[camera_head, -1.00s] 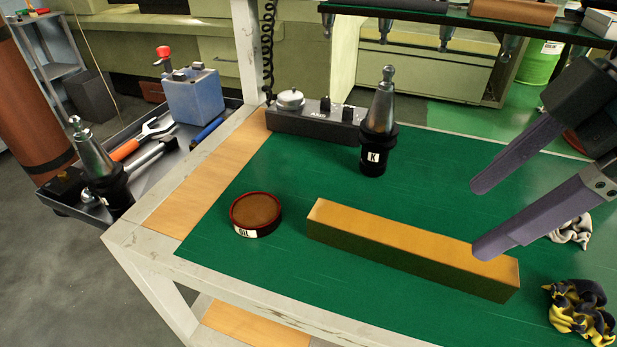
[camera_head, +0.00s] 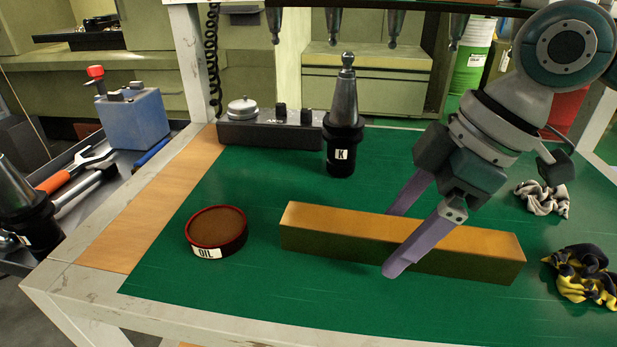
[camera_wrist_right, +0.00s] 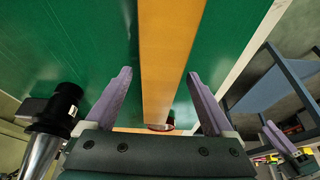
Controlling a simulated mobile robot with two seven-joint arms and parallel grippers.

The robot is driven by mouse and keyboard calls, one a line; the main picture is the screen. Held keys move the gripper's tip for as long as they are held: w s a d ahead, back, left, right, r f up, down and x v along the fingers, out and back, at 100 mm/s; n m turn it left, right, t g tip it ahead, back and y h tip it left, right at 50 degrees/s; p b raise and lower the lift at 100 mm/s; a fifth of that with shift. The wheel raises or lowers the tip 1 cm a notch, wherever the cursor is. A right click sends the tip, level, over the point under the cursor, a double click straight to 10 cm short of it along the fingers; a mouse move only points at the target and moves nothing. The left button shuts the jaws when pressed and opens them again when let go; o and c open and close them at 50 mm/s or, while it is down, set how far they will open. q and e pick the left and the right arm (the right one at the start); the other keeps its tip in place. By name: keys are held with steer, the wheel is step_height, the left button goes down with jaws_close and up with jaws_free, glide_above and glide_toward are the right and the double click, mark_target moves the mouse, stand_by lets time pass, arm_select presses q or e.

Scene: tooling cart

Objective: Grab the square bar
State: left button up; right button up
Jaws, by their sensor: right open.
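The square bar (camera_head: 335,225) is a long yellow-brown block lying on the green mat, right of the oil tin. My right gripper (camera_head: 392,240) is open over the bar's middle, with one purple finger on the near side and the other behind it. In the right wrist view the bar (camera_wrist_right: 165,50) runs between the two spread fingers (camera_wrist_right: 160,73), with gaps on both sides. Purple finger-like parts at the lower right of that view (camera_wrist_right: 280,140) look like my left gripper; their opening is unclear.
A red-rimmed oil tin (camera_head: 217,230) stands left of the bar. A tool holder marked K (camera_head: 343,135) stands behind it, near a dark block (camera_head: 265,132). Rags (camera_head: 582,275) lie to the right. The mat's front strip (camera_head: 330,298) is clear.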

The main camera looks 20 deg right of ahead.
steer(key=shift+a+f, duration=0.15)
steer(key=shift+f, duration=0.2)
steer(key=shift+w, duration=0.1)
steer(key=shift+c, duration=0.4)
jaws_close()
steer(key=shift+r, duration=0.2)
stand_by(0.3)
